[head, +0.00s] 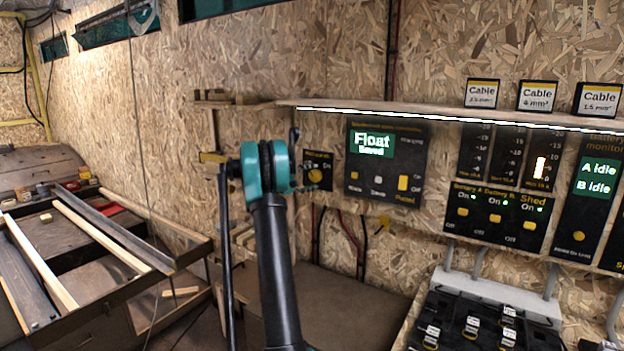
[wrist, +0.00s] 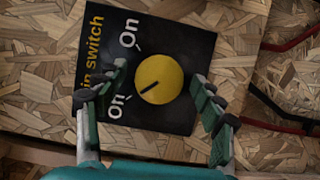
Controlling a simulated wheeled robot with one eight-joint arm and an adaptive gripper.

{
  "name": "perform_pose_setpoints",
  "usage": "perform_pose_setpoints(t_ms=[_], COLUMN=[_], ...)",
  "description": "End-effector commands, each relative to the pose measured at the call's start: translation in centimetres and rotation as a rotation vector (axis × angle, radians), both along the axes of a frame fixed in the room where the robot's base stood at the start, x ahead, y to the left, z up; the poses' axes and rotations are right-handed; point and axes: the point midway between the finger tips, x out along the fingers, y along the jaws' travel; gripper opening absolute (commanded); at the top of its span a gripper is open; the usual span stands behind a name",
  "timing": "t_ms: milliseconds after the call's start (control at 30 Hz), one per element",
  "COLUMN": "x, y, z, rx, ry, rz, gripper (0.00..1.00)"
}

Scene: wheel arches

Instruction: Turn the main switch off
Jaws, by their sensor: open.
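The main switch panel (wrist: 185,45) is a black plate with yellow lettering, tilted in the wrist view. Its round yellow knob (wrist: 162,78) has a dark pointer mark slanting to the lower left. A white "On" label shows above left of the knob; a second label, lower left, is partly hidden by a finger and I cannot read it surely. In the head view the panel (head: 318,157) is partly behind my gripper (head: 300,165). My gripper in the wrist view (wrist: 158,82) is open, its fingers on either side of the knob. Contact cannot be told.
A wooden shelf (head: 440,110) with a light strip runs above the panels. The Float display panel (head: 410,140) is right of the switch, with more switch panels beyond. A workbench frame (head: 95,235) stands at left. Red and black cables (wrist: 285,120) run beside the switch.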

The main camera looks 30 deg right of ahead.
Motion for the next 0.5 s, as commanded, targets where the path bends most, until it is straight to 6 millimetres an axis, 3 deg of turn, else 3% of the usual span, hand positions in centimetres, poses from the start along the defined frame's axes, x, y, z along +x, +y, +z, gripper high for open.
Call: perform_pose_setpoints(t_ms=[233,500], x=[0.1,0.1], y=[1.3,6.6], z=[0.0,0.0], rx=[0.0,0.0], ry=[0.0,0.0], rz=[0.002,0.003], gripper=[0.68,0.68])
